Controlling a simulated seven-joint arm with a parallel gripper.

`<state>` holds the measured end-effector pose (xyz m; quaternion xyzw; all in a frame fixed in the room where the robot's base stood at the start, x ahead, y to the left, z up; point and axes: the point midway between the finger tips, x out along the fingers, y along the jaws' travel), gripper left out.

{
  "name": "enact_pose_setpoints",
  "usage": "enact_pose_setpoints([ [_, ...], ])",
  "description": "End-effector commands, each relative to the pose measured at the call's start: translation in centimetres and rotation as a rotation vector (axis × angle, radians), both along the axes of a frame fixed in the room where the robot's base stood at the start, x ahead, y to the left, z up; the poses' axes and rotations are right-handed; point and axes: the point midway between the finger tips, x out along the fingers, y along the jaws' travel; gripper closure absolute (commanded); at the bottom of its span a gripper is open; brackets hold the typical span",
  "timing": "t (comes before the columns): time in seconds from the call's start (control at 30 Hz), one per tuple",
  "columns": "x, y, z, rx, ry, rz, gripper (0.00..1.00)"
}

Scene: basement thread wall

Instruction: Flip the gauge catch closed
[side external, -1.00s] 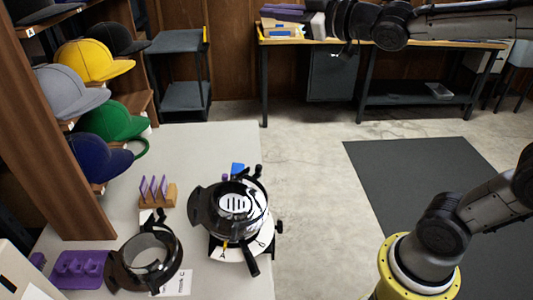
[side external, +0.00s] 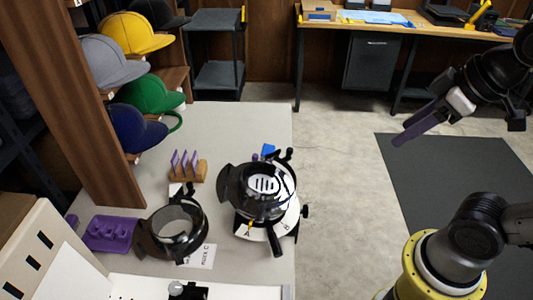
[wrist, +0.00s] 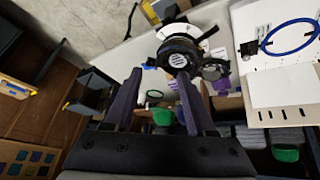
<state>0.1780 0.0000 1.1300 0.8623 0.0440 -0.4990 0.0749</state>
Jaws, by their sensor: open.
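The round black cap gauge (side external: 264,190) with a slotted white centre stands on a white base near the table's right edge. It has several small dark knobs and levers around its rim, and a dark handle (side external: 274,240) points toward the front. I cannot tell which part is the catch or how it is set. The gauge also shows at the top of the wrist view (wrist: 178,52). My gripper (side external: 402,140) has purple fingers and hangs in the air right of the table, well apart from the gauge. In the wrist view its fingers (wrist: 160,90) are spread with nothing between them.
A black ring frame (side external: 172,232) stands left of the gauge, by a paper card (side external: 200,256). A purple tray (side external: 108,233) and a wooden holder (side external: 188,172) with purple pieces are also on the table (side external: 235,125). Caps (side external: 143,107) fill the left shelf. A pale slotted panel stands at front left.

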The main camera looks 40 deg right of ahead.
Motion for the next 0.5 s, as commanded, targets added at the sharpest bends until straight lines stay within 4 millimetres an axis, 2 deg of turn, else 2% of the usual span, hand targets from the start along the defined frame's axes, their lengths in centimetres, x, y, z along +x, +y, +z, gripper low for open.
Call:
enact_pose_setpoints([
  [0.1,3.1,0.0,3.2,-0.041,0.002,0.072,0.44],
  [0.2,6.0,0.1,5.3,-0.072,0.018,0.132,0.44],
  [0.37,11.8,0.3,7.5,-0.117,0.059,0.225,0.44],
  [0.5,17.4,0.5,8.0,-0.147,0.104,0.302,0.44],
])
